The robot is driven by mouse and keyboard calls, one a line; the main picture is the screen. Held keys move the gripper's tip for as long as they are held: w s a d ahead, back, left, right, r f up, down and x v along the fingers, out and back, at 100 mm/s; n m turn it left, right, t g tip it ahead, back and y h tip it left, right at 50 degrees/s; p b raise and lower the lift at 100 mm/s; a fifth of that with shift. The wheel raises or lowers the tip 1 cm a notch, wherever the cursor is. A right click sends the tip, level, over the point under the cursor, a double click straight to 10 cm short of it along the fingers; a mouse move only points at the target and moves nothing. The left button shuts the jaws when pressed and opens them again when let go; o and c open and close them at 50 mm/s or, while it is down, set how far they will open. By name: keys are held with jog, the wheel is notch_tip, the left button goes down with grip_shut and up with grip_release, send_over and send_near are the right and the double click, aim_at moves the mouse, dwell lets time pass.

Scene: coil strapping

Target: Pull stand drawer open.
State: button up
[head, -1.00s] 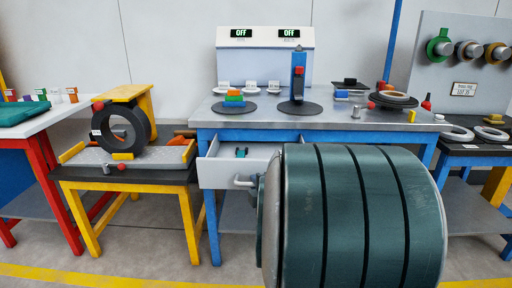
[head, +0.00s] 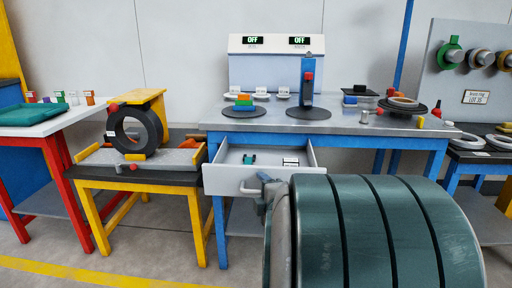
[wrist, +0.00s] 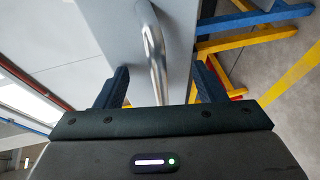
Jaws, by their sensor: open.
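The stand drawer (head: 215,182) is a light grey box under the blue-framed stand (head: 345,127), and it stands out open in the head view. Its bar handle (head: 249,189) is on the front face. In the wrist view the metal handle (wrist: 152,45) runs between the two dark blue fingers of my gripper (wrist: 160,88), with gaps on both sides. My gripper is open. In the head view my arm's large green link hides most of the gripper and the right part of the drawer front.
Inside the drawer lie a small teal item (head: 249,159) and a black-and-white item (head: 291,162). A yellow-legged table (head: 90,182) with a black coil (head: 150,132) stands close on the left. A rack table (head: 480,157) stands at right. Floor in front is clear.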

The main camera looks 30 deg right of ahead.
jog(key=b+v, duration=0.3)
jog(key=v, duration=0.3)
dwell(0.4)
